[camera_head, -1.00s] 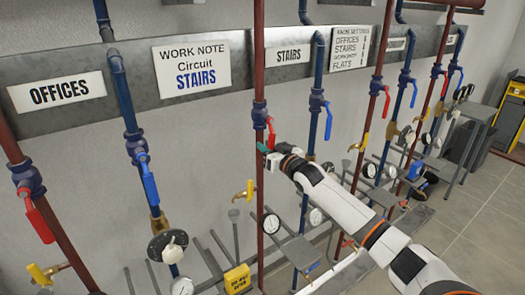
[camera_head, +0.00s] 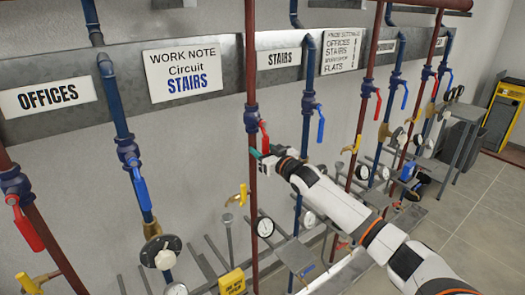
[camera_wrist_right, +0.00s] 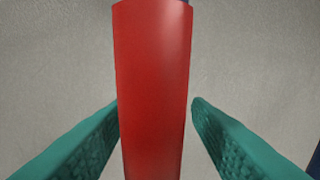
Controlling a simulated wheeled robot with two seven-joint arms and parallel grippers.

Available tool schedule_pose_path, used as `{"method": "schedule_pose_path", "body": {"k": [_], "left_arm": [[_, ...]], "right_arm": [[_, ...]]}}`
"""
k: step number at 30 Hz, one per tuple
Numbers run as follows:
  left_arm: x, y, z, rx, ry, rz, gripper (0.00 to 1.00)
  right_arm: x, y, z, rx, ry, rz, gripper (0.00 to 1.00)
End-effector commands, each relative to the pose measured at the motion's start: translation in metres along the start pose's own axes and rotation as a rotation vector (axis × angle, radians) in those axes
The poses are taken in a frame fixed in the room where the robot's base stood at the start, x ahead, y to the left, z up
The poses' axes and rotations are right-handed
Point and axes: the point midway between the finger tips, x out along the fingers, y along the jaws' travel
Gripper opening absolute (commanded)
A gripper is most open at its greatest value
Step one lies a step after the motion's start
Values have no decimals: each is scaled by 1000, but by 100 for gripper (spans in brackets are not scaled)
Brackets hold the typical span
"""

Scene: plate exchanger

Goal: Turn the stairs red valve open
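The stairs red valve handle (camera_head: 264,137) hangs down beside the blue valve body on the red pipe, left of the STAIRS sign (camera_head: 279,58). My right gripper (camera_head: 260,155) is at the lower end of this handle. In the right wrist view, the red handle (camera_wrist_right: 152,90) stands upright between the two teal fingers of the right gripper (camera_wrist_right: 155,105). The fingers are apart, one on each side, with a narrow gap visible on the right; contact on the left is unclear. My left gripper is not in view.
A blue valve handle (camera_head: 321,128) hangs on the blue pipe just right. A yellow tap (camera_head: 237,196) and a round gauge (camera_head: 265,227) sit below. The OFFICES pipes with a red handle (camera_head: 25,226) and a blue handle (camera_head: 141,188) are at left. Open floor lies at right.

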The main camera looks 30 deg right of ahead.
Motion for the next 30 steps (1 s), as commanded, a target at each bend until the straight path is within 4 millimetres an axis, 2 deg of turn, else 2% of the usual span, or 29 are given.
{"method": "schedule_pose_path", "body": {"k": [7,11,14,24,30], "left_arm": [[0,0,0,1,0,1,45],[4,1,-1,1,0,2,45],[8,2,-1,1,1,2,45],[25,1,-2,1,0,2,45],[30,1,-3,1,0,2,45]], "right_arm": [[-1,1,0,3,-2,1,45],[-10,1,-2,3,-1,3,45],[-23,1,-2,1,-1,2,45],[-84,0,-4,1,2,1,45],[-109,0,-3,2,2,0,45]]}}
